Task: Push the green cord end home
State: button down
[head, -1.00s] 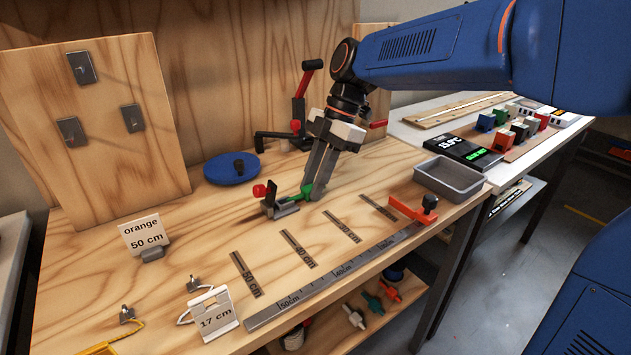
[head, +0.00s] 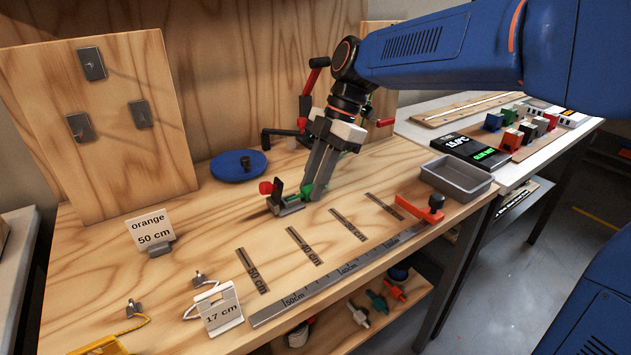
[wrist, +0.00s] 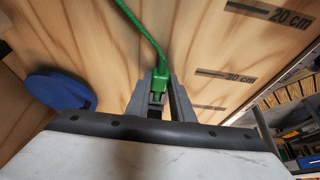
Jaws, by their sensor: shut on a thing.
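The green cord end (head: 307,189) is between the fingertips of my gripper (head: 314,193), low over the wooden bench. In the wrist view the green plug (wrist: 158,79) sits between the grey fingers, and its green cord (wrist: 138,25) runs away toward the top. My gripper is shut on it. Just left of the fingertips in the head view is a small dark grey fixture (head: 289,206) with a red knob (head: 266,188). The cord end is close beside this fixture. The fingers partly hide the plug, so I cannot tell how far it is seated.
A blue disc (head: 238,167) lies behind the fixture. A red-handled clamp (head: 306,110) stands behind my gripper. A grey tray (head: 457,177) and a steel ruler (head: 335,277) with an orange stop (head: 421,209) are at the right and front. Bench around the printed length marks is clear.

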jog(key=c, duration=1.5)
grip_release()
jog(key=shift+o, duration=0.2)
jog(key=shift+r, duration=0.1)
